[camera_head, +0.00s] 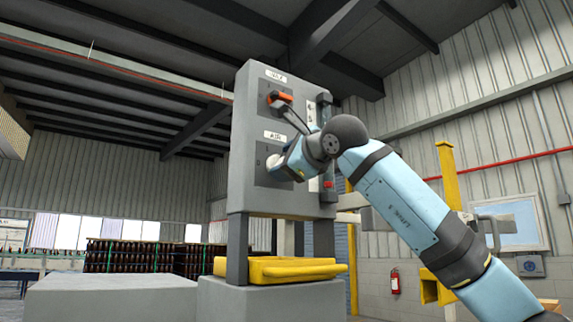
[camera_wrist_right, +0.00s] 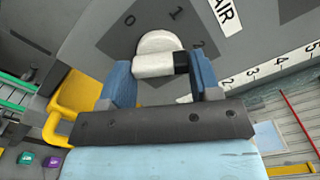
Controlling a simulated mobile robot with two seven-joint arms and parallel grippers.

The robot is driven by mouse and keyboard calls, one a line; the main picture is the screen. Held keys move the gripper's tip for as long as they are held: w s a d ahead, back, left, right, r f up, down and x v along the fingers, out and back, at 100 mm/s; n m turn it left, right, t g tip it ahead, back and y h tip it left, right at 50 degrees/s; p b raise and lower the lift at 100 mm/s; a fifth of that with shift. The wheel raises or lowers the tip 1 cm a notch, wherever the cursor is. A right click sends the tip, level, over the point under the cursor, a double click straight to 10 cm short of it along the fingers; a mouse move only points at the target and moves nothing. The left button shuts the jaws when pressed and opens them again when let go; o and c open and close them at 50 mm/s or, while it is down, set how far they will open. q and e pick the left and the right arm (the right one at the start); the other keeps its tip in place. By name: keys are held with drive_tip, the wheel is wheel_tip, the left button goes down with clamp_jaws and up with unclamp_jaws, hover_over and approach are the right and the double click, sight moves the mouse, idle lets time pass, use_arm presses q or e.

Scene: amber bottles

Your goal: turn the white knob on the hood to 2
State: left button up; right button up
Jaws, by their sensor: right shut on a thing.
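The white knob (camera_wrist_right: 158,44) sits on a dark dial plate (camera_wrist_right: 118,40) marked 0, 1 and 2, beside an AIR label (camera_wrist_right: 224,12). The plate is on the grey hood panel (camera_head: 250,200), below a plate with an orange handle (camera_head: 285,97). My right gripper (camera_wrist_right: 162,72) is shut on the knob, with one blue finger on each side of its bar. The bar has a dark end towards the right finger; which number it marks I cannot tell. In the head view my right wrist covers most of the knob. My left gripper is not in view.
A yellow tray (camera_head: 275,270) lies below the panel between its grey legs. Grey blocks (camera_head: 120,298) stand in front. A numbered scale (camera_wrist_right: 285,63) runs along the panel's edge. Crates of bottles (camera_head: 130,256) stand at the back left.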

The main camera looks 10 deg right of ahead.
idle(0.4)
drive_tip(key=o, duration=0.9)
use_arm(q)
drive_tip(key=shift+b, duration=0.4)
use_arm(e)
drive_tip(key=v, duration=1.4)
drive_tip(key=shift+w, duration=0.1)
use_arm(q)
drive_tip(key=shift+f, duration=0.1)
